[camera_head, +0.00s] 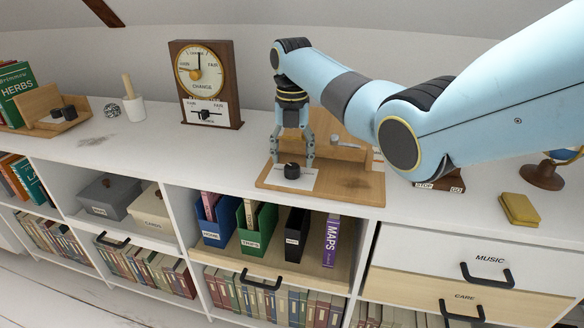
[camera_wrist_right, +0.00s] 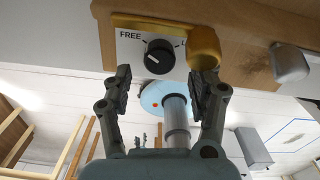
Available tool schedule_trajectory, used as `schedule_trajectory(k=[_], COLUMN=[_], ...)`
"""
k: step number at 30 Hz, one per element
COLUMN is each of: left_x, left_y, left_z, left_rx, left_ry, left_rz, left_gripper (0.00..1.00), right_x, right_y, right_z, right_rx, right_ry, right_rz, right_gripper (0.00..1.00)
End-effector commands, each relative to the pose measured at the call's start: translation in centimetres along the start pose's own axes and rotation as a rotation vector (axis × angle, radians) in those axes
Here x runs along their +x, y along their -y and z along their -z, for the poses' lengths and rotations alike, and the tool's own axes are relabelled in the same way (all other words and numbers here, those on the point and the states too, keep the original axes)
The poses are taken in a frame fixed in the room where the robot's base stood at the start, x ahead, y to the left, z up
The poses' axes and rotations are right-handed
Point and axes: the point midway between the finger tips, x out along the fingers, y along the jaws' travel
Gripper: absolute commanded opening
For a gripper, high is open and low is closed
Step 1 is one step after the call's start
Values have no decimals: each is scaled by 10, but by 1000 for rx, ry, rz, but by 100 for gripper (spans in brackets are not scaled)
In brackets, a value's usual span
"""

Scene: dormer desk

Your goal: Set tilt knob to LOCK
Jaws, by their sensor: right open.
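The tilt knob (camera_head: 291,171) is a small black round knob on a white plate (camera_head: 304,182) at the front of a wooden stand (camera_head: 335,188). In the right wrist view the knob (camera_wrist_right: 159,57) has a short white mark, seen toward its lower left. The word FREE is readable left of it; on the right only an L shows, the rest hidden by a brass-coloured part (camera_wrist_right: 204,47). My right gripper (camera_head: 296,161) points down over the knob, open and empty. Its fingertips (camera_wrist_right: 158,75) are on either side of the knob, apart from it. My left gripper is out of view.
A mortar (camera_head: 134,108) and a wooden book stand (camera_head: 62,125) are further left. A yellow block (camera_head: 519,210) lies at right. The desktop between clock and stand is clear.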

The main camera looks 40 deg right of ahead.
Motion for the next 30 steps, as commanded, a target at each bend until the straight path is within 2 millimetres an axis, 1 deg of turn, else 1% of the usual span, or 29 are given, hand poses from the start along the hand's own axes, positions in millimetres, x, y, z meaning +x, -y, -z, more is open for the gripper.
schedule_trajectory(k=[1,3,6,9,17,27,30], left_x=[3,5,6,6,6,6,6], left_y=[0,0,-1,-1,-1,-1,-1], left_z=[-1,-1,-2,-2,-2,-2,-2], left_rx=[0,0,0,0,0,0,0], left_ry=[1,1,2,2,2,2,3], left_rz=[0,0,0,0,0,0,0], left_gripper=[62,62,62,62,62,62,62], right_x=[11,20,29,34,34,34,34], right_y=[0,0,0,0,0,0,0], right_z=[1,0,0,0,0,0,0], right_rx=[0,1,0,0,0,0,0], right_ry=[-2,-1,0,1,1,1,1], right_rz=[1,1,0,0,-1,-1,-1], right_gripper=[59,59,59,59,59,14,4])
